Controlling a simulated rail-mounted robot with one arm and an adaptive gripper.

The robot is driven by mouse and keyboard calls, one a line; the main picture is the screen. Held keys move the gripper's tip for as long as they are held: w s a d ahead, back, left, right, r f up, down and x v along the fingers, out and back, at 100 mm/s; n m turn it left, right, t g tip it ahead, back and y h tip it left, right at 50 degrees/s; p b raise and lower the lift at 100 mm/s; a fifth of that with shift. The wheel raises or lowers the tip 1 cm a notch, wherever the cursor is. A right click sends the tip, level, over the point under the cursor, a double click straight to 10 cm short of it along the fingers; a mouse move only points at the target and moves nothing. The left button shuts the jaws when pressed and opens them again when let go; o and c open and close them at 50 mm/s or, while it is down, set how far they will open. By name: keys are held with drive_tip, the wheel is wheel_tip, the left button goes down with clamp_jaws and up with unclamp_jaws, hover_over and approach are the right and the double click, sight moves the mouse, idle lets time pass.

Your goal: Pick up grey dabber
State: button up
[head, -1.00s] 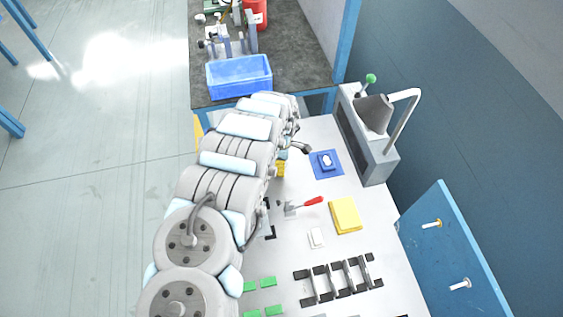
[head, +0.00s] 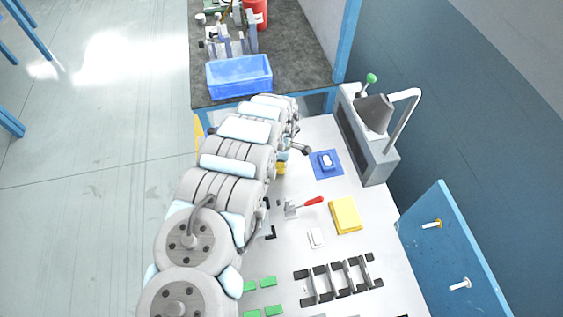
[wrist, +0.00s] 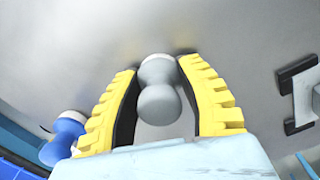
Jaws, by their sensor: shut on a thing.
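The grey dabber (wrist: 158,92) is in the middle of the wrist view, a rounded grey body with a narrower waist. My gripper (wrist: 161,68) has its yellow ribbed fingers on both sides of it, shut on it. The dabber's far end is close to the pale metal bench surface; I cannot tell whether it touches. In the head view my arm hides the dabber, and only a little yellow of my gripper (head: 281,168) shows.
A blue dabber (wrist: 65,136) stands left of my gripper in the wrist view. On the bench (head: 300,185) are a blue mat (head: 338,174), a red-handled clamp (head: 312,201), a yellow block (head: 345,215) and a dark rack (head: 338,279). A blue bin (head: 240,78) stands beyond.

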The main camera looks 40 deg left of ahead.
wheel_tip(320, 180, up, 4)
drive_tip(key=p, duration=0.3)
drive_tip(key=shift+s+d, duration=0.1)
drive_tip(key=s+d+r+p, duration=0.7)
drive_tip(key=s+r+p, duration=0.2)
drive_tip(key=p, duration=1.5)
drive_tip(key=shift+s+d+p, duration=0.2)
drive_tip(key=shift+s+p, duration=0.1)
drive_tip(key=shift+s, duration=0.95)
drive_tip(key=shift+o, duration=1.2)
drive_tip(key=shift+c, duration=0.6)
